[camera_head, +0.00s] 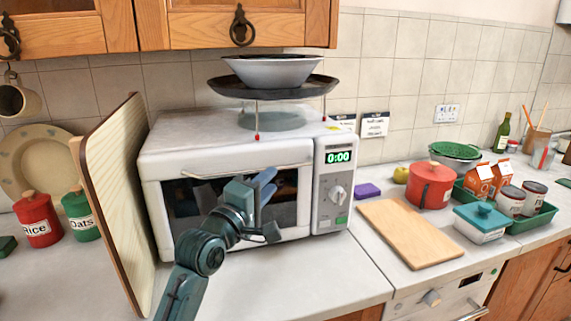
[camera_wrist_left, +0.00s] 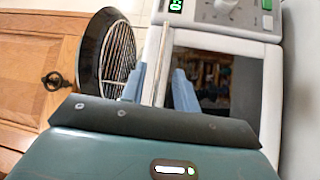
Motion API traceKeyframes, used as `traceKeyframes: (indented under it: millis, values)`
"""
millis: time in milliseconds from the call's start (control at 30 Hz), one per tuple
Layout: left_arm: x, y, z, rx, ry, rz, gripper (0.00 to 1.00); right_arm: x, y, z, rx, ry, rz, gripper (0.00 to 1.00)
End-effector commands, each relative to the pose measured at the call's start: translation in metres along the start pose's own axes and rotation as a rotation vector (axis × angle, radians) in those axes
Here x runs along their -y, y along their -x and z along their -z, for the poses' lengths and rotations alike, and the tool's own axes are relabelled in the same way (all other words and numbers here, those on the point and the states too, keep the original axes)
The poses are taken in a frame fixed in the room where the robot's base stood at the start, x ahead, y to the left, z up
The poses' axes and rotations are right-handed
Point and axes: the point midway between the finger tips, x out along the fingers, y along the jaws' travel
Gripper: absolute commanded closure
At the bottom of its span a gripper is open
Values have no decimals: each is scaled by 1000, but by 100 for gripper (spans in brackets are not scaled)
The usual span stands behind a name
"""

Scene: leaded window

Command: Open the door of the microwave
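The white microwave (camera_head: 225,150) stands on the counter with its door (camera_head: 290,212) shut. A thin bar handle (camera_head: 285,168) runs along the door's upper edge. The display and dial are on the panel at its right. My left gripper (camera_head: 267,184) is in front of the door, just below the handle, and hides part of the dark window. My right gripper is in neither view.
A dark tray (camera_head: 225,87) with a bowl (camera_head: 272,70) is above the microwave. A wooden board (camera_head: 120,190) leans close to its left side. A cutting board (camera_head: 408,233) lies at the right, near a red pot (camera_head: 430,186) and a green tray (camera_head: 540,218).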

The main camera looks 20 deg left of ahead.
Motion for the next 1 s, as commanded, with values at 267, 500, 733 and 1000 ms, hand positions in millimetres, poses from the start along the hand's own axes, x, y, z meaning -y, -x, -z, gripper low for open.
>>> traceKeyframes:
  millis: [267,500,733,1000]
  values:
    - [-1,-54,0,0,-3,1,69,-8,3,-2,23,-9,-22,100]
    - [1,-72,0,0,-2,2,69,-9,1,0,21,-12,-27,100]
    - [1,-74,0,0,-3,1,69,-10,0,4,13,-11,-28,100]
    - [1,-74,0,0,-3,1,86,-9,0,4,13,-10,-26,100]
